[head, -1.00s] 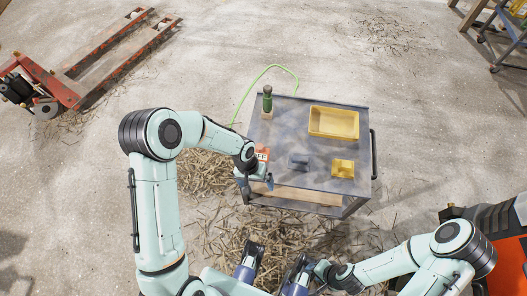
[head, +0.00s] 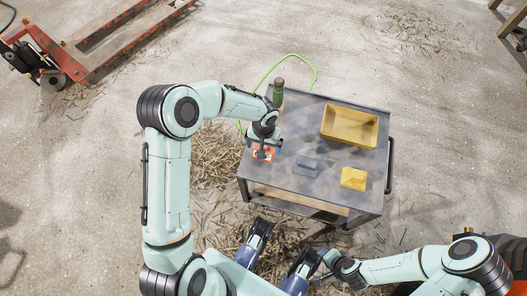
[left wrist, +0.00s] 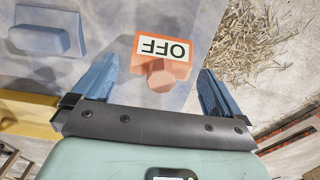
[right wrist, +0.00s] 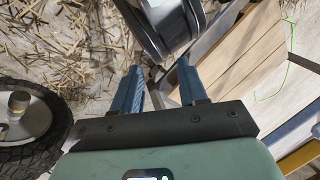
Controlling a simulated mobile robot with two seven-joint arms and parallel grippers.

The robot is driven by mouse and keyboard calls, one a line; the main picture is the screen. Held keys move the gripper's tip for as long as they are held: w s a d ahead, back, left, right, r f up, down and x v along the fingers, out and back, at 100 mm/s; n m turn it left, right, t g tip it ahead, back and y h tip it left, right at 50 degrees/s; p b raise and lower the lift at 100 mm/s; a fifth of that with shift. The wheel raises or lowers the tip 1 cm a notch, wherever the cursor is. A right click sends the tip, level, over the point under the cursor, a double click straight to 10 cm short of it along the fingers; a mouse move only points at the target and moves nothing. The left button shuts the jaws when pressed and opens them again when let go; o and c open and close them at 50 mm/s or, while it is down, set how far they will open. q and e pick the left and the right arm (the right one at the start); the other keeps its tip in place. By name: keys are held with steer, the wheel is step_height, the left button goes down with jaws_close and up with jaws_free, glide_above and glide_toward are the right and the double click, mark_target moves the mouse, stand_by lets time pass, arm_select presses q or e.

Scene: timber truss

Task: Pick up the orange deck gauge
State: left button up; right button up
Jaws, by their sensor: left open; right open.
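The orange deck gauge (head: 262,154), with a white "OFF" label, lies at the left edge of the grey cart top (head: 318,139). In the left wrist view the gauge (left wrist: 163,68) shows between my two blue fingers, with a raised orange knob on its near side. My left gripper (left wrist: 158,78) is open around that spot; I cannot tell how high it is above the gauge. In the head view my left wrist hides part of the gauge. My right gripper (right wrist: 160,72) is open and empty, low beside the cart, away from the gauge.
A grey-blue block (head: 307,164), a yellow block (head: 353,178), a yellow bin (head: 349,128) and a green bottle (head: 278,94) stand on the cart. A green hose (head: 300,61) curves behind it. Straw (head: 216,162) covers the floor on the left. A red pallet jack (head: 70,62) stands farther left.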

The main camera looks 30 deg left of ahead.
arm_select(q)
steer(key=f, duration=0.2)
steer(key=f+b, duration=0.1)
steer(key=f, duration=0.1)
steer(key=shift+w+a+f, duration=0.15)
steer(key=shift+a+f, duration=0.05)
steer(key=shift+f, duration=0.1)
steer(key=c, duration=0.9)
steer(key=shift+o, duration=0.2)
arm_select(e)
steer(key=shift+w+d+f+t, duration=0.15)
steer(key=shift+w+d+f, duration=0.15)
steer(key=shift+w, duration=0.2)
steer(key=shift+w+d+f+t, duration=0.15)
steer(key=shift+w+f, duration=0.25)
steer(key=shift+w, duration=0.05)
arm_select(q)
steer(key=shift+r, duration=0.2)
